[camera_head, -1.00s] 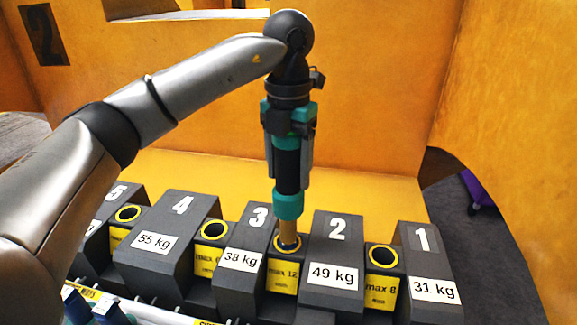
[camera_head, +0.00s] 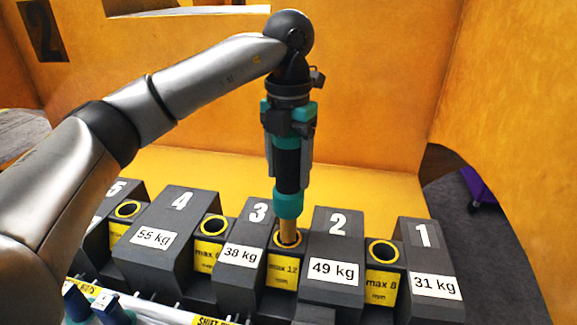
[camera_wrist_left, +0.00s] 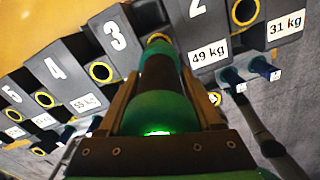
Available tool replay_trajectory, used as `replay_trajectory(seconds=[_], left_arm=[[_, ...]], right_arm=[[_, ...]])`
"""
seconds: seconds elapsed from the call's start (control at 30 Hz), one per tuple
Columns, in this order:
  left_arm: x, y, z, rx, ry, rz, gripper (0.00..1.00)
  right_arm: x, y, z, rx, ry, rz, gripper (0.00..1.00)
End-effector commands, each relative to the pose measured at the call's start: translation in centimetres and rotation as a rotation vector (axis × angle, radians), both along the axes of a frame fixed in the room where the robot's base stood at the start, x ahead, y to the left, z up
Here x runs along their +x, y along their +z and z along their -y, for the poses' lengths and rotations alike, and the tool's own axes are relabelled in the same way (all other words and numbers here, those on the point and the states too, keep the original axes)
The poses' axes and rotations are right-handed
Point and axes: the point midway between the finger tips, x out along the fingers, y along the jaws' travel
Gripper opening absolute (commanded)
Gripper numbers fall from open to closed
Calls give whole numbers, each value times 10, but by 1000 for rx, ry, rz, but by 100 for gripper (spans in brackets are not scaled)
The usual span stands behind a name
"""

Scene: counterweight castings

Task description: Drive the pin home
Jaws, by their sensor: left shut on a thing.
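My left gripper (camera_head: 289,178) is shut on a teal-and-black handle (camera_head: 288,204) with a brass-coloured pin (camera_head: 288,230) below it. The pin points down, nearly upright, and its lower end is inside the yellow-rimmed socket (camera_head: 277,241) marked max 12 mm, between castings 3 and 2. A length of brass still shows between the handle and the rim. The depth inside is hidden. In the left wrist view the handle (camera_wrist_left: 160,107) lies between the gripper's fingers (camera_wrist_left: 160,100) and hides much of that socket. My right gripper is not in view.
Grey castings numbered 1 (camera_head: 420,255) to 5 stand in a row, with other empty sockets (camera_head: 382,252) (camera_head: 214,226) between them. Blue-handled items (camera_head: 108,310) sit in a white rail at front left. Yellow walls (camera_head: 380,80) enclose the back and right.

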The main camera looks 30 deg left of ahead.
Motion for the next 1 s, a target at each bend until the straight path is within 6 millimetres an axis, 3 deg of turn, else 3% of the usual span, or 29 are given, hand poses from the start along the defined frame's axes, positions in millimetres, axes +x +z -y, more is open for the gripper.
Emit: replay_trajectory(seconds=[0.47, 1.0], left_arm=[[1, 2, 0, -2, 0, 5, 0], [1, 69, 1, -3, -1, 7, 0]], right_arm=[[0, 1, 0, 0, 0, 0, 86], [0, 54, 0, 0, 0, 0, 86]])
